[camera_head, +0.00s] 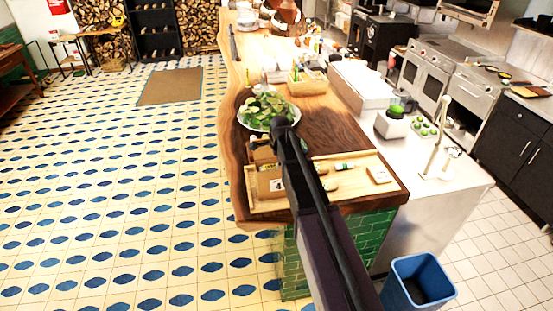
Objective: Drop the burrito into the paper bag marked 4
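A light wooden tray (358,190) lies to the right of the bag and holds several small items. A small pale roll with a green band (344,166) lies on the tray; I cannot tell if it is the burrito. My arm crosses the counter from the bottom of the view. I cannot make out my gripper's fingers or anything held in them.
A plate of green leaves (267,110) stands behind the bag on the wooden counter (316,139). A blue bin (420,283) is on the floor.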

